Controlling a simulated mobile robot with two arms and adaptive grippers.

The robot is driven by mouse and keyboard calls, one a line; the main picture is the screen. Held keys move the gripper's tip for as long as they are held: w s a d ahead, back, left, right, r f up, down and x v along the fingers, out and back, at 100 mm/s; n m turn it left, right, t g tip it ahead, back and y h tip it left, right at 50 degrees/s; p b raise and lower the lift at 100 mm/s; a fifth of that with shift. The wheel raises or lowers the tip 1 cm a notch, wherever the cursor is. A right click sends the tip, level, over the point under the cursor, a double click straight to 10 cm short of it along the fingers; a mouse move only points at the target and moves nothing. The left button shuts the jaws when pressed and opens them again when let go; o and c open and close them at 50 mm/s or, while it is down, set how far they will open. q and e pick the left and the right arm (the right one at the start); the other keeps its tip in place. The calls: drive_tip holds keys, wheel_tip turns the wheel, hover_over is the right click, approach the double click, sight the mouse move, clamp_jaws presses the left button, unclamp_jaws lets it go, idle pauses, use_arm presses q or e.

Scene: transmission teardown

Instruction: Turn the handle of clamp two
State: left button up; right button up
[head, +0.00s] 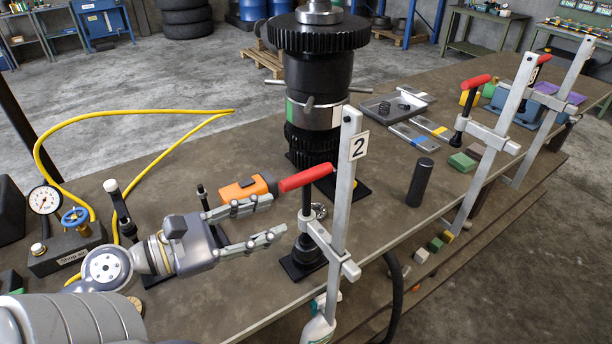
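Clamp two (343,215) stands upright at the bench's near edge, with a white label marked "2" on its steel bar. Its red handle (309,177) points to the left at the top of a dark spindle, which comes down over a black round part on the bench. My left gripper (279,216) is open and empty, just left of the clamp and lower than the red handle. Its two fingers point toward the spindle and appear apart from it. My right gripper is not in view.
A tall black gear assembly (319,90) stands behind the clamp. An orange tool (248,189) lies behind my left gripper. A gauge block (68,246) with a yellow hose (130,112) is at left. A black cylinder (420,183) and more red-handled clamps (495,130) are at right.

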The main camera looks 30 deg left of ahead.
sight(294, 177)
use_arm(q)
drive_tip(key=w+r+n, duration=0.2)
drive_tip(key=w, duration=0.1)
drive_tip(key=w+r+n+t+b, duration=0.1)
drive_tip(key=w, duration=0.1)
drive_tip(key=shift+w+d+r, duration=0.1)
drive_tip(key=shift+w+r, duration=0.05)
drive_tip(key=shift+r, duration=0.1)
drive_tip(key=shift+w+d+r+p, duration=0.15)
drive_tip(key=shift+w+r+p, duration=0.2)
drive_tip(key=shift+w+p, duration=0.5)
drive_tip(key=shift+w+d+p, duration=0.35)
drive_tip(key=shift+w+p, duration=0.2)
drive_tip(key=shift+p, duration=0.3)
drive_tip(key=shift+f+p+x, duration=0.15)
drive_tip(key=shift+p+x, duration=0.2)
drive_tip(key=shift+x, duration=0.3)
drive_tip(key=shift+f+p+x, duration=0.15)
drive_tip(key=shift+p+x, duration=0.2)
drive_tip(key=shift+x, duration=0.25)
drive_tip(key=shift+c, duration=0.3)
clamp_jaws()
